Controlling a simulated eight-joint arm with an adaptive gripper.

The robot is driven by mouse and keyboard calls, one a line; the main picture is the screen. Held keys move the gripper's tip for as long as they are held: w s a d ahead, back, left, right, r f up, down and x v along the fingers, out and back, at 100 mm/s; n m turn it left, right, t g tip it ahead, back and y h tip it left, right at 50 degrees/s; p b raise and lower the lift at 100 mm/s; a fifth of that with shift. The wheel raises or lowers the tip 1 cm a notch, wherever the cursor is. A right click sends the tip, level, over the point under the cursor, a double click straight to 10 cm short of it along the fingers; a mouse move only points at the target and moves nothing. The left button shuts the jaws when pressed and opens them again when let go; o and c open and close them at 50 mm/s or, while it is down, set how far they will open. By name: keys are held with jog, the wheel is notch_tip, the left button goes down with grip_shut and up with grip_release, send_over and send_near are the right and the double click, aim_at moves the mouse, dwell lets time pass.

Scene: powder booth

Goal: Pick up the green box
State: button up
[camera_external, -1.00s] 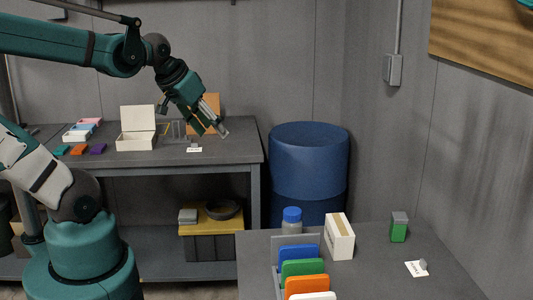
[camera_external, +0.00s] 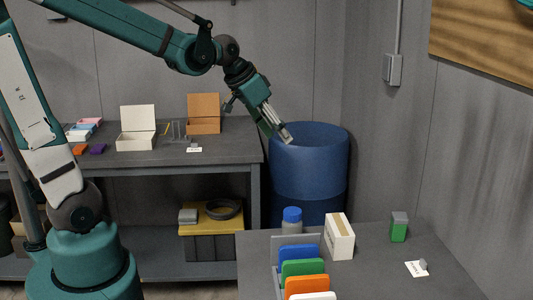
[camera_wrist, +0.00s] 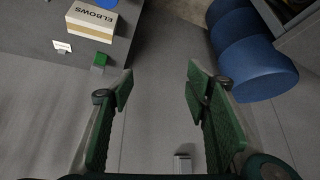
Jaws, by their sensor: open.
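The green box (camera_external: 398,231), small and upright with a grey top, stands on the front table near its back edge, right of a carton. In the wrist view a small green block (camera_wrist: 99,60) by the table edge, near the carton, looks like the same box. My gripper (camera_external: 286,137) is in front of the blue drum's rim in the external view, up and left of the green box and well apart from it. In the wrist view my gripper (camera_wrist: 158,86) has its fingers spread, with only grey surface between them.
The carton (camera_external: 340,237), marked ELBOWS in the wrist view, stands beside a blue-capped bottle (camera_external: 292,221). Coloured panels (camera_external: 302,267) stand in a rack at the front. The blue drum (camera_external: 310,165) stands behind the table.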

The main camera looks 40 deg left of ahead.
aim_at(394, 215)
jog(key=w+d+f+m+h+b, duration=0.1)
jog(key=w+d+f+m, duration=0.1)
jog(key=w+d+f, duration=0.2)
jog(key=w+d+f+m+g+h+b, duration=0.1)
jog(key=w+d+f, duration=0.4)
jog(key=d, duration=1.2)
jog(key=w+d+f+m+g+b, duration=0.1)
jog(key=w+d+f+m, duration=0.2)
jog(key=d+f, duration=0.8)
jog(key=shift+w+f+m+h+b, duration=0.15)
jog(key=shift+w+h+b, duration=0.05)
jog(key=shift+w, duration=0.4)
jog(key=shift+w+f+m+h+b, duration=0.15)
jog(key=shift+w+h+b, duration=0.05)
jog(key=shift+w, duration=0.4)
jog(key=shift+x, duration=1.3)
jog(key=shift+b+x, duration=0.8)
jog(key=shift+x, duration=1.85)
jog(key=shift+s+a, duration=0.1)
jog(key=shift+s, duration=0.05)
